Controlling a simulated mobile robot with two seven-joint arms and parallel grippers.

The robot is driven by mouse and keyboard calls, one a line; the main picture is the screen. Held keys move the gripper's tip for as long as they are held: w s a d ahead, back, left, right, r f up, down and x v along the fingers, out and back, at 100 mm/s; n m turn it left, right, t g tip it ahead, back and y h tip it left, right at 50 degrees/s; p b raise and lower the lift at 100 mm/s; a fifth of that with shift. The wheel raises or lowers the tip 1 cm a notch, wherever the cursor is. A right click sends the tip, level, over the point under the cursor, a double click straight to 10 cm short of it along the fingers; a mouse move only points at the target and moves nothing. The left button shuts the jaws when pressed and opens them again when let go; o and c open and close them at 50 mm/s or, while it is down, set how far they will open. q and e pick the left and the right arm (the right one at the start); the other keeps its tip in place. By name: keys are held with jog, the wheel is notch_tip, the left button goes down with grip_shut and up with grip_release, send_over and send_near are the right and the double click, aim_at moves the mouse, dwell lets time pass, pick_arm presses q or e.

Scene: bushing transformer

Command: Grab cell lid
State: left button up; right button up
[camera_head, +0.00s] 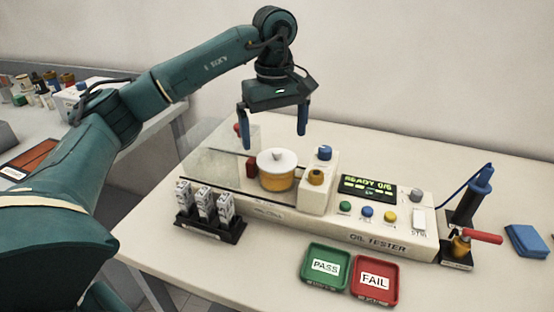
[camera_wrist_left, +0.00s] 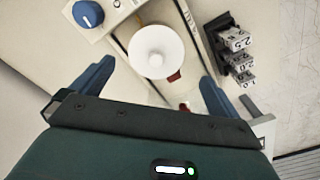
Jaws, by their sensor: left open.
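The cell lid (camera_head: 277,158) is a white disc with a small knob, sitting on the amber test cell (camera_head: 278,180) in the open bay of the oil tester (camera_head: 385,238). In the left wrist view the lid (camera_wrist_left: 156,51) shows from above, beyond the fingertips and between their lines. My left gripper (camera_head: 274,142) is open and empty, pointing down above the lid. Its blue fingers stand apart and do not appear to touch the lid. In the left wrist view the open fingers (camera_wrist_left: 157,72) flank the view of the lid. My right gripper is not in view.
A green PASS tray (camera_head: 325,266) and a red FAIL tray (camera_head: 375,279) lie in front. A blue knob (camera_head: 324,152) rises right of the lid. A clear cover stands left.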

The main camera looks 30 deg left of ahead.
aim_at(277, 151)
pick_arm(q)
jog(key=f, duration=0.5)
jog(key=shift+w+p, duration=0.3)
jog(key=shift+p, duration=0.1)
jog(key=shift+c, duration=0.4)
jog(key=c, duration=0.9)
